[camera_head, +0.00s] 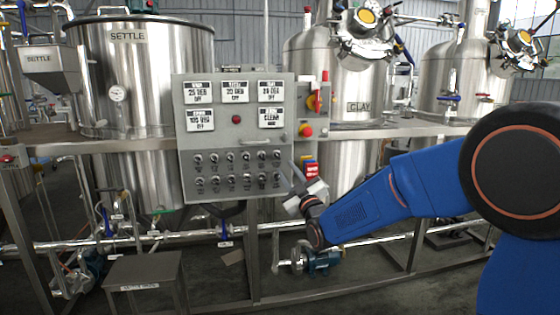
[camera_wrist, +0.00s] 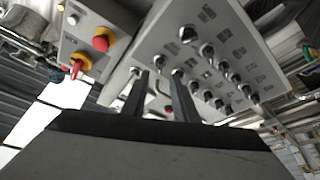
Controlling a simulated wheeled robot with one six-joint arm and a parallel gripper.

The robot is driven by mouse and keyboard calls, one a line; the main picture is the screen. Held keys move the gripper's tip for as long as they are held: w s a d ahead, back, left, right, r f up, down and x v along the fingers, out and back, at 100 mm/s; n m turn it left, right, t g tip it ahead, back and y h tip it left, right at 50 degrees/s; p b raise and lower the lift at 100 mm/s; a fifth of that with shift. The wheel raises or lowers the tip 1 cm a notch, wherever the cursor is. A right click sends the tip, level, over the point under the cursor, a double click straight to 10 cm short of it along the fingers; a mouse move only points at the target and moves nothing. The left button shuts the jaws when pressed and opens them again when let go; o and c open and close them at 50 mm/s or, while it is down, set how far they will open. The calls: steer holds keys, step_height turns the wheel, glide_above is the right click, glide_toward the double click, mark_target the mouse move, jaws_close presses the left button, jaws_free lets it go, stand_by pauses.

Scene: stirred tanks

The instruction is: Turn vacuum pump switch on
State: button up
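The grey control panel (camera_head: 234,150) stands in the middle of the head view, with two rows of small dark-knobbed switches (camera_head: 236,170) on its lower half. The labels are too small to read, so I cannot tell which switch is the vacuum pump's. My gripper (camera_head: 293,180) is at the panel's lower right corner, in front of it. In the wrist view, the switches (camera_wrist: 208,52) fan out to the right on the tilted panel face. The two dark fingers of my gripper (camera_wrist: 160,77) are apart with nothing held between them. The right fingertip appears near one knob; contact is unclear.
A side box carries a red emergency button (camera_head: 306,131) and a red-yellow rotary switch (camera_head: 314,101), right of the panel. Steel tanks (camera_head: 135,75) stand behind. A small table (camera_head: 145,270) is at lower left, and a pipe rail (camera_head: 350,243) runs low across the front.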

mark_target(278, 157)
steer(key=shift+x, duration=3.6)
jaws_close()
